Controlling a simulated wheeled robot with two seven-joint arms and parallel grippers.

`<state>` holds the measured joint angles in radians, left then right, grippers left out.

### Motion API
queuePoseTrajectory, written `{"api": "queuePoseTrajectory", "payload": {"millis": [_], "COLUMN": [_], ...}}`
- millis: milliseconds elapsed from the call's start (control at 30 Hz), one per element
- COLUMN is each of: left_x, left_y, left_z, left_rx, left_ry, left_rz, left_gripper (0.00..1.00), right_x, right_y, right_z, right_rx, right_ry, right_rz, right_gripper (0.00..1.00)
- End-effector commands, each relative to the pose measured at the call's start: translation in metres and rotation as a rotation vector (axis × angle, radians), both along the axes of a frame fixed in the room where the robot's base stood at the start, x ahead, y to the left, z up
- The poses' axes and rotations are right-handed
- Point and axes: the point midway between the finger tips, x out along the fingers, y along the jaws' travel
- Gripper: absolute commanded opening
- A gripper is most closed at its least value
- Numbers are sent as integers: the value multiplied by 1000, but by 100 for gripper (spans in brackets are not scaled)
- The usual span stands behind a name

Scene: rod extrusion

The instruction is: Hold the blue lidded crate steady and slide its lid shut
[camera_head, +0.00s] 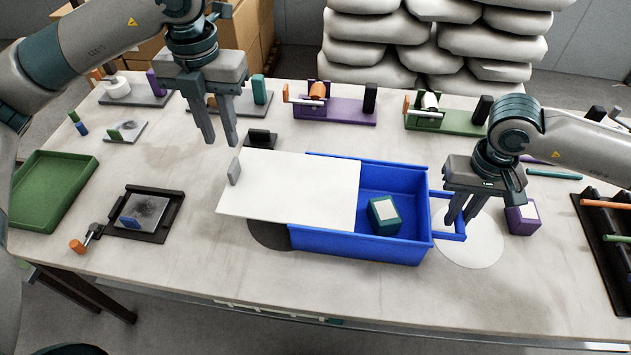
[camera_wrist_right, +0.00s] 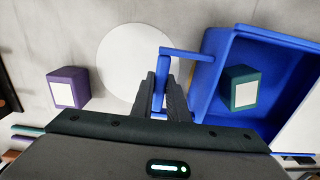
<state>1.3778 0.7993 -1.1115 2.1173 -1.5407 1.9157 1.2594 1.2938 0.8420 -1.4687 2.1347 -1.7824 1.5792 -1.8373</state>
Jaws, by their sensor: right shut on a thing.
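The blue crate (camera_head: 345,243) stands in the middle of the table. Its white lid (camera_head: 300,190) covers the left part and juts out past the left end; the right part is open. A teal block with a pale top (camera_head: 384,214) lies inside the crate. A grey upright tab (camera_head: 234,171) stands at the lid's left edge. My right gripper (camera_head: 460,218) is shut on the blue handle (camera_wrist_right: 162,85) at the crate's right end. My left gripper (camera_head: 223,140) hangs above and behind the lid's tab, fingers pointing down, slightly apart and empty.
A purple block (camera_head: 522,218) stands right of the crate beside a white disc (camera_head: 475,245). A green tray (camera_head: 52,190) and a dark fixture (camera_head: 165,215) lie to the left. Purple (camera_head: 340,112) and green (camera_head: 445,122) fixtures stand behind. A dark rack (camera_head: 600,235) is at the right.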

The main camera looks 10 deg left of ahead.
Motion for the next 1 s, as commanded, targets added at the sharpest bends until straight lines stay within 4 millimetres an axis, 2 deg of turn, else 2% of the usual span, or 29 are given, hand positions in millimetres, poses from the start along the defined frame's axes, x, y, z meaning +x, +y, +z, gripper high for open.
{"api": "queuePoseTrajectory", "payload": {"millis": [133,633,867,1000], "left_x": [-3,-3,-4,-4], "left_y": [-8,-8,-8,-8], "left_z": [0,-4,-20,-35], "left_rx": [-9,-8,-8,-7], "left_ry": [18,19,20,21], "left_rz": [8,9,8,9], "left_gripper": [25,25,25,25], "right_x": [0,0,0,0], "right_y": [0,0,0,0], "right_z": [0,0,0,0], "right_rx": [0,0,0,0], "right_ry": [0,0,0,0], "right_rz": [0,0,0,0], "right_gripper": [0,0,0,0]}}
